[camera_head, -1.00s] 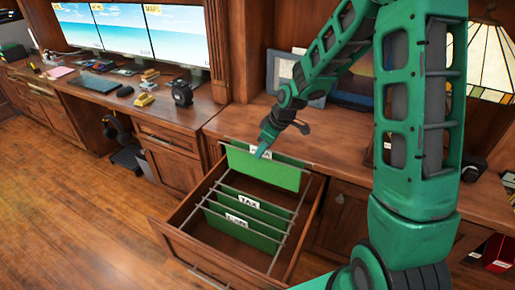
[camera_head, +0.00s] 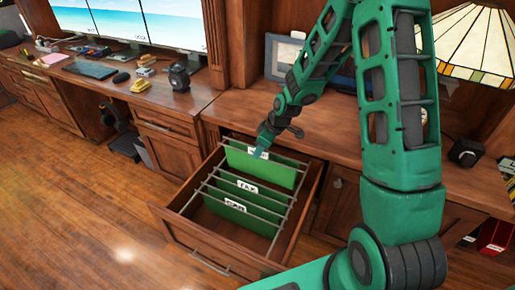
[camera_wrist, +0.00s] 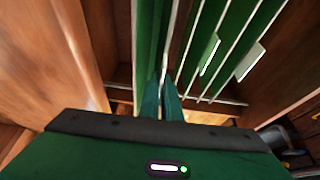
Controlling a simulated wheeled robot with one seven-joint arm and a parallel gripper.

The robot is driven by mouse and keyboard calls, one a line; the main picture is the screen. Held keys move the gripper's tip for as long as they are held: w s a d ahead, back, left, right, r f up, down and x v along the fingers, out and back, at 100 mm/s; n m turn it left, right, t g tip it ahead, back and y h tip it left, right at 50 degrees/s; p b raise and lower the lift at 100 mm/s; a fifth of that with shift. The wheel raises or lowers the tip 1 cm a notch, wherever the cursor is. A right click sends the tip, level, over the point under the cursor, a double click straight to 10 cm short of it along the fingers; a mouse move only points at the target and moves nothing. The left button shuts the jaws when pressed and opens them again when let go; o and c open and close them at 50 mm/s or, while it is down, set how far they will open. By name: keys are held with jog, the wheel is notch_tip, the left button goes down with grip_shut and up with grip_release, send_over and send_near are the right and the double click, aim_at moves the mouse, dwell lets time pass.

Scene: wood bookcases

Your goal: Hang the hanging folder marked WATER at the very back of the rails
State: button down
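The rearmost green folder (camera_head: 262,171) hangs in the open drawer, behind the other folders. Its white label is partly covered by my fingers, and I cannot read the word. My gripper (camera_head: 257,153) is at its top edge. In the wrist view my two fingers (camera_wrist: 162,98) close on the top edge of this folder (camera_wrist: 149,35). The metal rails (camera_head: 284,218) run front to back in the drawer. A folder marked TAX (camera_head: 262,199) hangs ahead of it, with a gap between. Another labelled folder (camera_head: 240,217) hangs nearer the drawer front; its label is unclear.
The wooden drawer (camera_head: 215,250) is pulled out below the desktop (camera_head: 330,134). A picture frame (camera_head: 283,57) and a lamp (camera_head: 478,45) stand on the desktop. The left desk holds a black device (camera_head: 179,79) and a keyboard (camera_head: 90,68). The floor to the left is clear.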

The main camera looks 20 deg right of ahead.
aim_at(258, 169)
jog(key=shift+f, duration=4.7)
jog(key=c, duration=1.9)
grip_release()
jog(key=v, duration=0.9)
jog(key=shift+r, duration=0.2)
jog(key=shift+s+d+r, duration=0.2)
jog(key=shift+d+r, duration=0.05)
jog(key=shift+r, duration=0.3)
